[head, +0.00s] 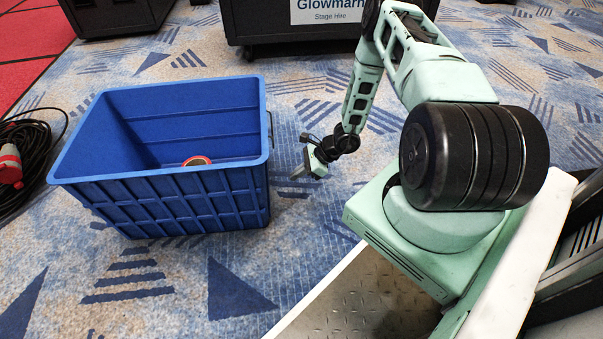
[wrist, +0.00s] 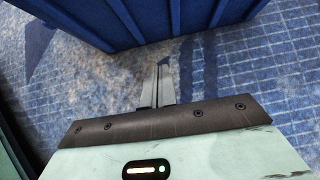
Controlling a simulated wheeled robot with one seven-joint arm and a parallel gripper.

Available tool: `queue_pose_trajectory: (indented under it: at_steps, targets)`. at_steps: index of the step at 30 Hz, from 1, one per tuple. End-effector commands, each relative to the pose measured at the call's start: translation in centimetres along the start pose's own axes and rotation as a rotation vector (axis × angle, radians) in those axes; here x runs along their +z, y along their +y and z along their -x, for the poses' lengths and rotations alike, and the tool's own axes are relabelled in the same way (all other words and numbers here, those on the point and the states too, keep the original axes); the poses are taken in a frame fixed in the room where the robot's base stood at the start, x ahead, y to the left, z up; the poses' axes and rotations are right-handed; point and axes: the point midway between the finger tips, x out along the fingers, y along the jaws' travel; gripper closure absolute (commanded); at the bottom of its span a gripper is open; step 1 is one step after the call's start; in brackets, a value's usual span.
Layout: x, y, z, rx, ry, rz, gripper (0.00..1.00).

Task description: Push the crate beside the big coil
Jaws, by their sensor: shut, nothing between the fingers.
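The blue crate (head: 165,205) stands upright and open-topped on the carpet, left of my gripper (head: 297,172). A round red-rimmed item (head: 197,160) shows inside it. The black cable coil (head: 35,155) lies on the floor left of the crate, cut off by the picture edge. A red connector (head: 10,166) lies on it. In the wrist view my gripper (wrist: 158,72) has its fingers together and empty, pointing at the ribbed crate wall (wrist: 150,22). A small gap shows between gripper and crate in the head view.
A red floor area (head: 35,45) lies at the back left. The patterned carpet (head: 140,285) in front of the crate is clear.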

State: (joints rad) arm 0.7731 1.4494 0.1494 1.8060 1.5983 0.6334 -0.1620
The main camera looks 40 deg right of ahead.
Motion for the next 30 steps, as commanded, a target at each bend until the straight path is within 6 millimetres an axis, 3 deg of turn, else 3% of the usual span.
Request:
queue_pose_trajectory:
  at_steps: [1, 6, 10, 18, 30]
  targets:
    - [-0.5, 0.0, -1.7, 0.002, 0.000, 0.003, 1.00]
    - [-0.4, 0.0, -5.1, 0.002, 0.000, 0.004, 1.00]
    - [1.0, 0.0, -6.5, 0.001, 0.000, 0.004, 1.00]
    - [2.7, 0.0, -7.6, 0.001, 0.000, 0.003, 1.00]
    - [3.1, 0.0, -7.7, 0.001, 0.000, 0.003, 1.00]
